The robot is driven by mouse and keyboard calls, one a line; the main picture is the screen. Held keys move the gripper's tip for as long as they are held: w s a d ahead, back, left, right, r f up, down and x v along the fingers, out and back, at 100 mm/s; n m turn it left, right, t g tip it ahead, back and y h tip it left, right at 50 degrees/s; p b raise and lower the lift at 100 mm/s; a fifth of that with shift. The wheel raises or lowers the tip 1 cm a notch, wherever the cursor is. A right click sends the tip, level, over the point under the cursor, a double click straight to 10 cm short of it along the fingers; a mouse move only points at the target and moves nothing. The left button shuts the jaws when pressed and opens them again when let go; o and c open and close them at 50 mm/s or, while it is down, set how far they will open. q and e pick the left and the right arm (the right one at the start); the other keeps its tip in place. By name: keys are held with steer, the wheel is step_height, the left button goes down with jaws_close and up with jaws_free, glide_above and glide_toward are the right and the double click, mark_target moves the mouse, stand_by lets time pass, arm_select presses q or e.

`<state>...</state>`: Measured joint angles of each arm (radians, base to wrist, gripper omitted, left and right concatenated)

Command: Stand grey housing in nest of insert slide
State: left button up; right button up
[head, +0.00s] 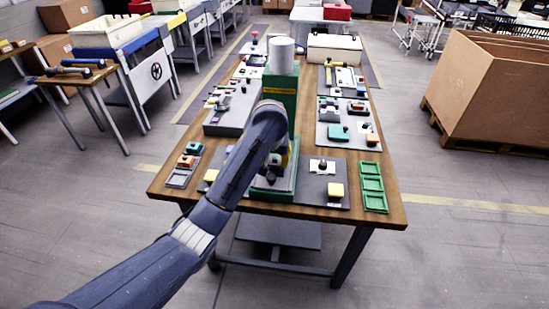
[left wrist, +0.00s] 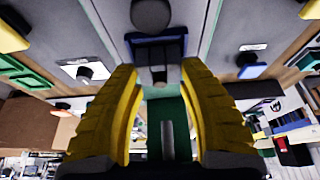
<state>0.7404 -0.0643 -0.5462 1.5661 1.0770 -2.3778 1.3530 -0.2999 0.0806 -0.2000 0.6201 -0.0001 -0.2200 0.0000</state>
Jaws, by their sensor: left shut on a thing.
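My left gripper (left wrist: 160,80) is low over the front base of the green press (head: 281,95), its yellow fingers pointing down. Between the fingertips in the left wrist view is a dark blue-grey piece with a paler grey face, which I take to be the grey housing (left wrist: 157,74); its outline is partly hidden by the fingers. A round black knob (left wrist: 150,14) sits just beside it, seemingly on the insert slide. My forearm hides the nest in the head view, so I cannot tell whether the housing touches it. My right gripper is out of view.
Green trays (head: 373,187) lie at the right edge. An orange-topped part (head: 186,162) and a teal part (head: 194,148) sit left.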

arm_select(q)
steer(key=shift+f, duration=0.45)
steer(key=o, duration=1.3)
steer(key=shift+c, duration=0.2)
steer(key=shift+v, duration=3.1)
steer(key=shift+s+r, duration=0.3)
steer(key=shift+r, duration=0.25)
steer(key=shift+a, duration=0.1)
